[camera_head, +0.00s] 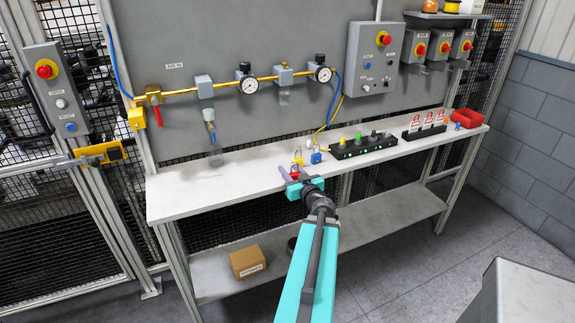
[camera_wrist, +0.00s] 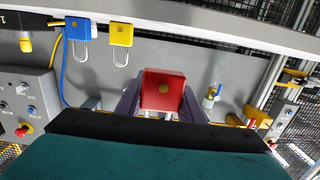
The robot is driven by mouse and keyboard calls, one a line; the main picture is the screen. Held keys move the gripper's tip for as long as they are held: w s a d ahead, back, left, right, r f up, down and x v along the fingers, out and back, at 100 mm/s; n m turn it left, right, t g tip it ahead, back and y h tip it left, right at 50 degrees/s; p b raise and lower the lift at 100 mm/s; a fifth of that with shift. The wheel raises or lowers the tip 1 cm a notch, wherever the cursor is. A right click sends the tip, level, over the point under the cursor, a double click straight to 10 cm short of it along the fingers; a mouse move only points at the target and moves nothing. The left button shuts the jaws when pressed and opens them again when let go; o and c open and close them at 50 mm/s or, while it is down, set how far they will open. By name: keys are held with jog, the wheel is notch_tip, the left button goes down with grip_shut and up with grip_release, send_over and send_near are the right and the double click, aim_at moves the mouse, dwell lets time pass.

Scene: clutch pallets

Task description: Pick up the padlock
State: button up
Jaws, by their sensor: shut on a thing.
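A red padlock (camera_wrist: 164,91) sits between the two purple fingers of my gripper (camera_wrist: 160,104) in the wrist view, its shackle pointing down in that picture. In the head view my gripper (camera_head: 294,177) is at the front edge of the workbench, shut on the red padlock (camera_head: 294,173), which is partly hidden by the fingers. I cannot tell whether the padlock touches the bench top. A yellow padlock (camera_head: 298,159) and a blue padlock (camera_head: 316,157) are just beyond it. The blue (camera_wrist: 78,29) and yellow (camera_wrist: 121,34) padlocks also show at upper left in the wrist view.
The workbench (camera_head: 195,192) is clear on its left. A black block with indicators (camera_head: 363,146), a rack with red tags (camera_head: 425,127) and a red bin (camera_head: 468,119) are on the right. Pipes with gauges (camera_head: 246,84) run behind. A cardboard box (camera_head: 248,261) is on the lower shelf.

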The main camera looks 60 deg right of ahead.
jog(key=shift+s+a+r+p, duration=0.3)
jog(key=shift+s+p, duration=0.05)
jog(key=shift+p, duration=1.6)
jog(key=shift+s+a+f+p, duration=0.15)
jog(key=shift+s+p, duration=0.1)
jog(key=shift+p, duration=0.65)
jog(key=w+a+n+t+y, duration=0.1)
jog(key=w+a+y, duration=0.1)
jog(key=w+a, duration=0.1)
jog(key=w+a+n+t+y+b, duration=0.1)
jog(key=w+a, duration=0.3)
jog(key=w, duration=0.1)
jog(key=w+a+n+y+b, duration=0.1)
jog(key=w+a+n+y, duration=0.1)
jog(key=w+a, duration=0.2)
jog(key=shift+w+r+t+y, duration=0.3)
jog(key=shift+w+r+t, duration=0.1)
jog(key=shift+w, duration=0.2)
jog(key=w+a+n+g+y+b, duration=0.15)
jog(key=w+a+n+y, duration=0.45)
jog(key=a, duration=0.9)
jog(key=w+a+n+y+b, duration=0.3)
jog(key=w+a+y, duration=0.45)
jog(key=a, duration=0.65)
jog(key=a+f+n+g+y+b, duration=0.2)
jog(key=a+n+g+y, duration=0.3)
jog(key=a, duration=1.1)
jog(key=shift+w+a, duration=0.3)
